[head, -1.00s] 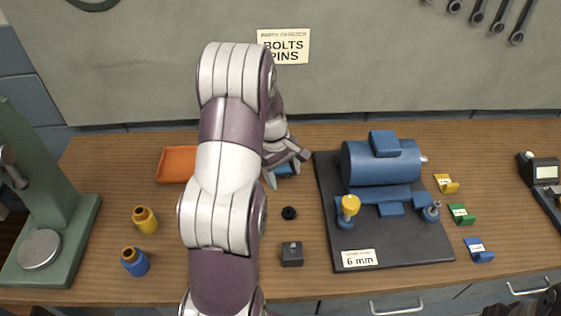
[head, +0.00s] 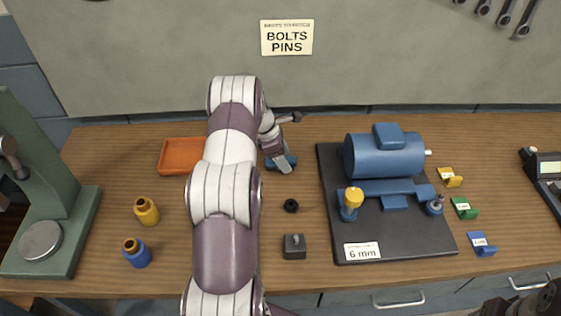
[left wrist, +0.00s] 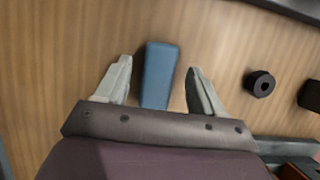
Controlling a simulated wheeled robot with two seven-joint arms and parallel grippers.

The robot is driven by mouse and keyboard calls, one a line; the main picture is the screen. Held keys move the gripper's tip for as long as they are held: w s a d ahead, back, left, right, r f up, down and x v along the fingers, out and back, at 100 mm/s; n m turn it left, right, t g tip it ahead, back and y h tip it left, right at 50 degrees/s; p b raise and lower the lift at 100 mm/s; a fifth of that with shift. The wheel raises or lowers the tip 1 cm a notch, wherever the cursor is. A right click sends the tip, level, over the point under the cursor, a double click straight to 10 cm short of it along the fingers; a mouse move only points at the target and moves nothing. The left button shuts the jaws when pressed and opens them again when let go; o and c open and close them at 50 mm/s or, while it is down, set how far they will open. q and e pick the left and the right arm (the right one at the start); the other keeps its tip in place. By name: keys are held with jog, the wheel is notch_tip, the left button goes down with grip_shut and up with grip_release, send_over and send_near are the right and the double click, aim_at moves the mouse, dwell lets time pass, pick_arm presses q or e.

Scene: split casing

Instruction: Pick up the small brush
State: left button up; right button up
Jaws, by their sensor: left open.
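A blue, block-like piece (left wrist: 158,75) that may be the small brush lies on the wooden bench. In the left wrist view it sits between the two spread fingers of my left gripper (left wrist: 159,66), with gaps on both sides. In the head view my left gripper (head: 290,145) is open over the back of the bench, and part of the blue piece (head: 290,161) shows beside its finger. The rest is hidden by the gripper, and no bristles show. My right gripper is not in view; only a dark part of my own body shows at the bottom right corner.
An orange tray (head: 176,163) is left of my arm. A black ring (head: 291,205) and a dark grey block (head: 293,247) lie in front of the gripper. A black plate (head: 400,243) with a blue motor (head: 384,157) stands to the right.

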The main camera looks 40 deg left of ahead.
pick_arm(q)
jog(key=shift+x, duration=0.85)
jog(key=shift+r, duration=0.1)
jog(key=c, duration=1.1)
jog(key=shift+o, duration=0.2)
notch_tip(320, 180, up, 10)
